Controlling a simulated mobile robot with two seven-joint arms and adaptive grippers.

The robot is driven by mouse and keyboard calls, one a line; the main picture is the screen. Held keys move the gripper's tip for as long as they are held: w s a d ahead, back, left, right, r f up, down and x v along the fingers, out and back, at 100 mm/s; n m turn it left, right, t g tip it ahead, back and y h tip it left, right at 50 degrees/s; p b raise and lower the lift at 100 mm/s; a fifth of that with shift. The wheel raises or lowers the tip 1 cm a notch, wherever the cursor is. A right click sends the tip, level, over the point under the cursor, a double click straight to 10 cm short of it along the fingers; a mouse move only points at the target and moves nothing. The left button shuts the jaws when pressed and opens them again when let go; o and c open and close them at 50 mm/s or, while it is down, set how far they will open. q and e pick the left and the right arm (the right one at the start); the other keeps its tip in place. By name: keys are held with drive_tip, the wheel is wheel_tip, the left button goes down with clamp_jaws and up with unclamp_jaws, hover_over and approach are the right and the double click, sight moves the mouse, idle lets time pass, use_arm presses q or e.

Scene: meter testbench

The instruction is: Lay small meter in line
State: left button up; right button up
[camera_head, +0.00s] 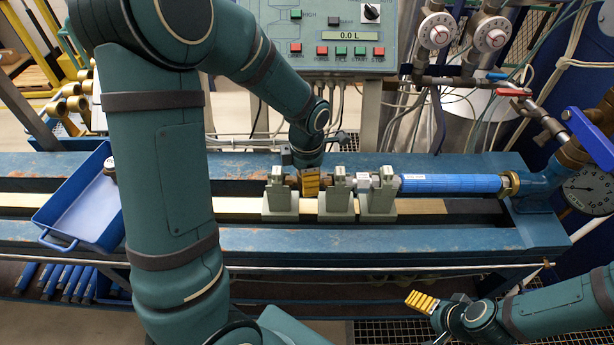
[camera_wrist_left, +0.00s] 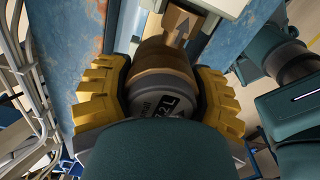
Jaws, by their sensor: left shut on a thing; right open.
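My left gripper (camera_head: 310,182) is down at the bench line, among the grey-green supports. In the left wrist view its yellow fingers stand on both sides of the small meter (camera_wrist_left: 165,85), shut on it. The meter has a brass body, a grey lettered cap and an arrow on its brass end. In the head view the meter is mostly hidden by my gripper and the supports (camera_head: 335,203). Whether it rests on them I cannot tell. My right gripper (camera_head: 422,302) is open and apart from the line, at the lower right in front of the bench.
A blue tray (camera_head: 72,212) with a small fitting (camera_head: 109,168) stands at the left, partly behind my left arm. A blue pipe (camera_head: 450,184) lies in line right of the supports, meeting the valve pipework. A control panel (camera_head: 335,40) stands behind. Blue pipes (camera_head: 65,280) lie below.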

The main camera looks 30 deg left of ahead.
use_arm(q)
drive_tip(key=o, duration=1.4)
drive_tip(key=shift+o, duration=0.2)
drive_tip(key=shift+r+p, duration=0.6)
drive_tip(key=shift+r, duration=0.15)
drive_tip(key=shift+r+p, duration=2.75)
drive_tip(key=shift+r, duration=1.1)
use_arm(e)
wheel_tip(320, 180, up, 7)
drive_tip(key=shift+f, duration=0.1)
